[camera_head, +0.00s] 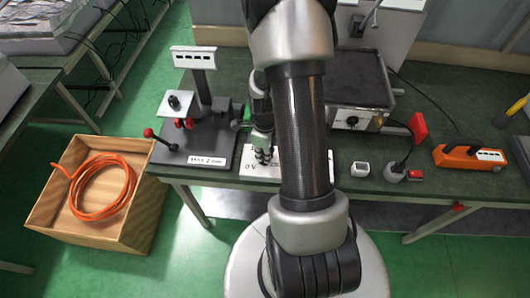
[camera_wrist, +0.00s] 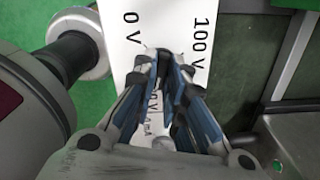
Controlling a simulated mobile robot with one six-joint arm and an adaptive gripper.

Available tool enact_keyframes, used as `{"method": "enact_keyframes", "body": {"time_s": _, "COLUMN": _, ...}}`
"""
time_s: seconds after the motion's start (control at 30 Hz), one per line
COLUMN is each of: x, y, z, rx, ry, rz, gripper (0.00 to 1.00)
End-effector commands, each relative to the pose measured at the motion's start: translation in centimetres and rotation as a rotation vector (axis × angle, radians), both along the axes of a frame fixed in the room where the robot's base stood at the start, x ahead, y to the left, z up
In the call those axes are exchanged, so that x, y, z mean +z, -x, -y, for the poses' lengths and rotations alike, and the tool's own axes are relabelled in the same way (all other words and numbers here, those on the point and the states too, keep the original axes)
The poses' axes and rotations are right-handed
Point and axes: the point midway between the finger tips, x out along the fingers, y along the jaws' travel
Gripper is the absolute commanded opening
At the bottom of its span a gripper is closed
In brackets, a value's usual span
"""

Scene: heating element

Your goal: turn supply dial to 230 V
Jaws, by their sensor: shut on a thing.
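The supply's white panel (camera_head: 249,171) lies on the bench below my arm, with "0 V" lettering at its left. The panel (camera_wrist: 180,20) fills the middle of the wrist view, with "0 V" and "100 V" printed beyond my fingers and more part-hidden lettering between them. My gripper (camera_head: 263,157) points down at the panel. In the wrist view my gripper (camera_wrist: 161,62) has its blue-padded fingers closed in around the supply dial. The dial is mostly hidden by the fingers, and I cannot read its setting.
A dark stand with a red-knobbed lever (camera_head: 148,132) is close left of the panel. A wooden crate (camera_head: 142,225) holding orange hose (camera_head: 100,187) stands left.

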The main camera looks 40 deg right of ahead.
Motion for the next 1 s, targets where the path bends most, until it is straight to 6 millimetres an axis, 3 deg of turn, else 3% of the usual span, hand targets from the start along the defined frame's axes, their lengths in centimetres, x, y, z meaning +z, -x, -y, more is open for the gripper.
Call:
{"method": "enact_keyframes", "body": {"time_s": 0.33, "x": 0.0, "y": -0.01, "z": 0.0, "rx": -0.002, "ry": 0.0, "rz": 0.0, "gripper": 0.0}}
{"method": "enact_keyframes", "body": {"time_s": 0.37, "x": 0.01, "y": -0.01, "z": 0.0, "rx": -0.002, "ry": 0.0, "rz": 0.0, "gripper": 0.12}}
{"method": "enact_keyframes", "body": {"time_s": 0.67, "x": 0.0, "y": -0.01, "z": 0.0, "rx": -0.001, "ry": 0.0, "rz": 0.0, "gripper": 0.32}}
{"method": "enact_keyframes", "body": {"time_s": 1.0, "x": 0.24, "y": -0.03, "z": 0.02, "rx": -0.001, "ry": 0.001, "rz": 0.0, "gripper": 0.32}}
